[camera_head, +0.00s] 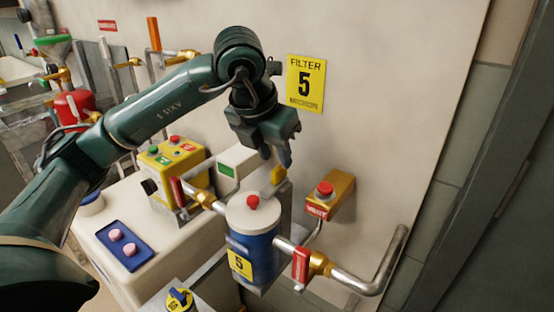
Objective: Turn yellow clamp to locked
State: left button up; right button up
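The yellow clamp (278,176) stands up at the back right edge of the blue filter housing (259,243), by its pale lid (254,212). My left gripper (275,159) comes from above and points down, with its fingertips just above the clamp. Its two fingers look apart, with nothing seen between them. I cannot tell whether a fingertip touches the clamp. The clamp's lower part is hidden behind the lid. My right gripper is out of view.
A red knob (253,202) tops the lid. A yellow vent box with a red button (325,190) is right of it. Red-handled valves (301,265) flank the housing. A yellow control box (172,170) and blue tray (124,246) sit left.

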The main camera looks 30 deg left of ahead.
pick_arm(q)
jog(key=v, duration=1)
jog(key=shift+p, duration=0.4)
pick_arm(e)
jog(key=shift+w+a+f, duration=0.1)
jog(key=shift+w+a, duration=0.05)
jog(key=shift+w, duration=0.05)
